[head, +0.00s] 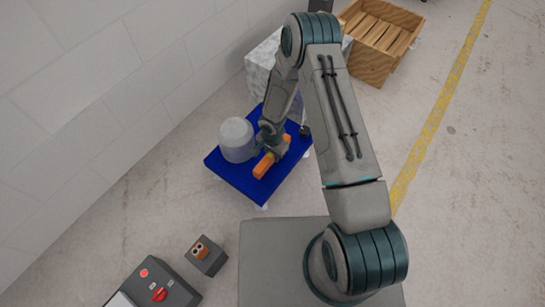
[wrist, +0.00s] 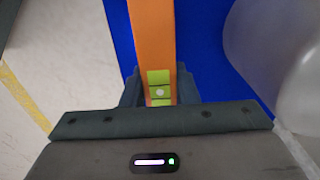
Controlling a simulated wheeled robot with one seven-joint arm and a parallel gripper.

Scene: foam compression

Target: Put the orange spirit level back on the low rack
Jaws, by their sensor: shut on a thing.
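The orange spirit level (head: 264,166) is at the low blue rack (head: 226,172), over its right half. It also shows in the wrist view (wrist: 152,38), with its yellow-green vial (wrist: 159,78) close to my gripper. My gripper (wrist: 160,88) is shut on the level, with one finger on each side of it. In the head view my gripper (head: 273,147) is partly hidden by my wrist. The blue rack top (wrist: 201,42) shows below the level in the wrist view. I cannot tell whether the level touches the rack top.
A grey rounded container (head: 237,139) stands on the rack left of the level, close to my gripper. A small dark object (head: 305,129) is at the rack's far right corner. A whitish block (head: 262,62) and a wooden crate (head: 382,38) stand behind. Floor at right is clear.

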